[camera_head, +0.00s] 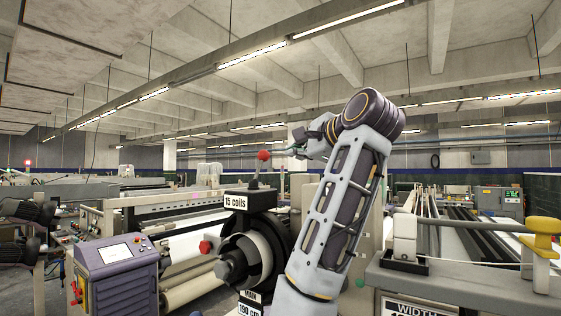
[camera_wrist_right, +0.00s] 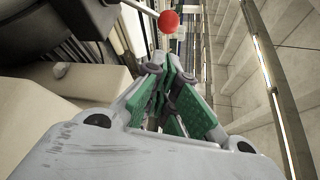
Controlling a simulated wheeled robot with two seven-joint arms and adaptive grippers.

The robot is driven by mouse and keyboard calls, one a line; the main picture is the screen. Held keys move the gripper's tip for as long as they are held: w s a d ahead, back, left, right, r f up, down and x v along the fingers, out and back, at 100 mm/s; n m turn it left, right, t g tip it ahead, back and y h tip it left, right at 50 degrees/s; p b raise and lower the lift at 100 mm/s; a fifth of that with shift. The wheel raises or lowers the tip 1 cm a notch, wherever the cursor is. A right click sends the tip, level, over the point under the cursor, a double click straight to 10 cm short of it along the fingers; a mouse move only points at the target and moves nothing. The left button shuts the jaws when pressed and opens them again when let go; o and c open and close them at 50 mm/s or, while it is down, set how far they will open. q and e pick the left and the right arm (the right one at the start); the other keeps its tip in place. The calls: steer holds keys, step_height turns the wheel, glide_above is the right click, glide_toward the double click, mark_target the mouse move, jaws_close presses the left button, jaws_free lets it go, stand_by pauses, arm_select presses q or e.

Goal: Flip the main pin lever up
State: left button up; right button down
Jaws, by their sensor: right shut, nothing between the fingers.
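The lever with a red ball knob (camera_head: 263,155) stands nearly upright above a black round housing (camera_head: 268,232) with a "15 coils" sign. In the right wrist view the red knob (camera_wrist_right: 169,21) is just beyond the fingertips, with its thin rod running to the upper left. My right gripper (camera_head: 293,149) is shut and empty, just right of the knob in the head view. Its green-padded fingers (camera_wrist_right: 168,72) come together in the wrist view, and a gap to the knob shows there. The rod's pivot cannot be made out. My left gripper is not in view.
A purple control cabinet with a screen (camera_head: 118,269) stands at the left. A grey machine table (camera_head: 455,285) with a yellow part (camera_head: 543,236) is at the right. Looms fill the background. The space above the housing is open around the knob.

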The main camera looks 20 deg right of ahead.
steer(key=shift+s+r, duration=0.1)
steer(key=shift+s, duration=0.05)
steer(key=p+x, duration=0.2)
steer(key=x, duration=0.8)
steer(key=shift+p, duration=0.4)
steer(key=shift+d, duration=0.15)
stand_by(0.4)
